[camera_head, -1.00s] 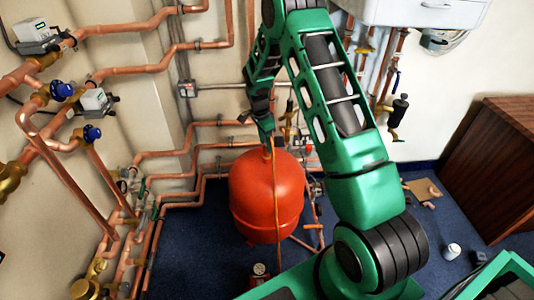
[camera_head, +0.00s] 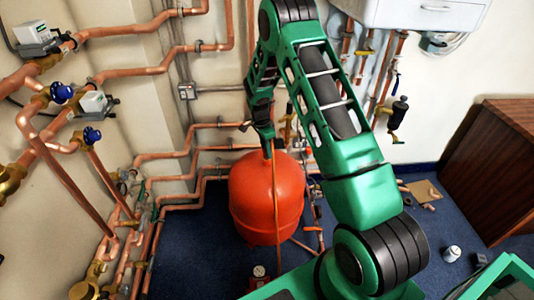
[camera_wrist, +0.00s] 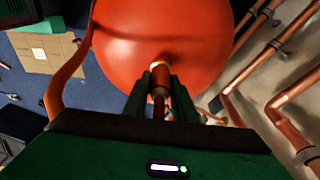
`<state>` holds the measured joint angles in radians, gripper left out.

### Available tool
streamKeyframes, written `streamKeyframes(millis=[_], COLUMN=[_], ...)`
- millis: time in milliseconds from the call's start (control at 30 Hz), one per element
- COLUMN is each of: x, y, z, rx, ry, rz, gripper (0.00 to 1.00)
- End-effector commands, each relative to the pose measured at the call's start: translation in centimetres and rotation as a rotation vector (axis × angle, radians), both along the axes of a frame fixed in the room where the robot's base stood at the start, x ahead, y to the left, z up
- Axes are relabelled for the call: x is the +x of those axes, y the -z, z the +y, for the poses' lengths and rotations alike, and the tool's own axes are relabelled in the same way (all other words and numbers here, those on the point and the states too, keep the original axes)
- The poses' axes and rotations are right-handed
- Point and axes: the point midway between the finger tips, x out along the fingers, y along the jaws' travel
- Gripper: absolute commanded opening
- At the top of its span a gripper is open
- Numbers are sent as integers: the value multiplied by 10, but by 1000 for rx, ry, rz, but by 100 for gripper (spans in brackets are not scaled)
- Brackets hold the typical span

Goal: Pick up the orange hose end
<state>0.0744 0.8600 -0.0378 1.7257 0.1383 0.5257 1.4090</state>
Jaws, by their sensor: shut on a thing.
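My gripper (camera_wrist: 160,84) is shut on the orange hose end, a thin copper-orange piece with a brass-coloured tip (camera_wrist: 160,68). In the wrist view the end sits between the green fingers, in front of the red tank (camera_wrist: 165,35). The orange hose (camera_wrist: 68,78) curves down at the left of that view. In the head view my gripper (camera_head: 267,142) is above or in front of the top of the tank (camera_head: 255,195), and the hose (camera_head: 276,200) hangs down across the tank's front. Whether the hose end touches the tank is unclear.
Copper pipes with valves (camera_head: 92,135) line the left wall. A white wall unit (camera_head: 425,12) hangs at the upper right, and a brown cabinet (camera_head: 490,170) stands at the right. A white cup (camera_head: 452,253) and cardboard (camera_head: 422,191) lie on the blue floor (camera_head: 195,255).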

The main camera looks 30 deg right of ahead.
Motion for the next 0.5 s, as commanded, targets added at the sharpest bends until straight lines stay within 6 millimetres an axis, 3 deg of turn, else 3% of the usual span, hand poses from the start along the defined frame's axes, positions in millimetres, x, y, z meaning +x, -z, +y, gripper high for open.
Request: streamKeyframes(millis=[167,367,500], x=[0,1,-7], y=[-10,-40,-55], z=[0,0,25], rx=[0,0,1], ry=[0,0,-3], rz=[-1,-4,-2], gripper=[0,0,0])
